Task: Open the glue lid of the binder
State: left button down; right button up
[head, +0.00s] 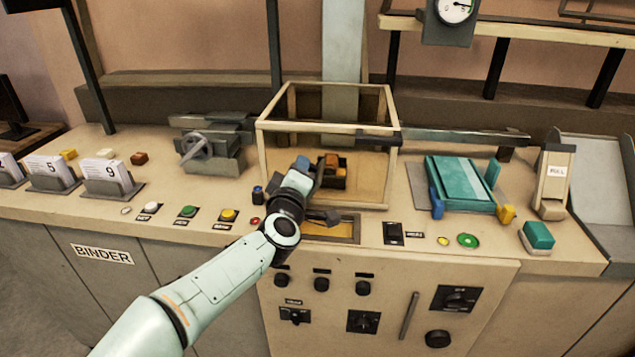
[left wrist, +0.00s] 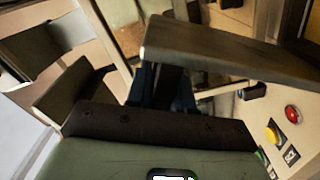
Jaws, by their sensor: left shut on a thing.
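The binder (head: 105,254) is a long beige machine with a labelled front panel. My left gripper (head: 312,180) reaches over its worktop, just in front of the wood-framed clear box. In the left wrist view the gripper (left wrist: 165,88) is shut at a broad dark plate (left wrist: 225,55), which looks like the glue lid. The arm and hand hide most of the grip in the head view. A recessed tray with a yellowish inside (head: 335,231) lies below the hand, partly covered by it. How far the lid is tilted is hard to tell. My right gripper is not in view.
The framed box (head: 263,150) stands right behind the hand. Red, yellow and green buttons (head: 189,211) line the worktop to the left. A black switch (head: 393,233) is close on the right. A teal press (head: 460,182) and a PULL lever (head: 555,180) stand farther right.

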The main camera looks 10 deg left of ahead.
pick_arm(q)
jog(key=a+n+b, duration=0.5)
jog(key=a+n, duration=0.1)
jog(key=a, duration=0.3)
jog(key=shift+a+f+n, duration=0.2)
jog(key=shift+f+n, duration=0.1)
jog(key=shift+n, duration=0.1)
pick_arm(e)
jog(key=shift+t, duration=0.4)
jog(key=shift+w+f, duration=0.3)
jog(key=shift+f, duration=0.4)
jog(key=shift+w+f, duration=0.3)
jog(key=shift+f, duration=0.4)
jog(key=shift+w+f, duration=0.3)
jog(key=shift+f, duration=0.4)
pick_arm(q)
jog(key=c, duration=1.1)
grip_release()
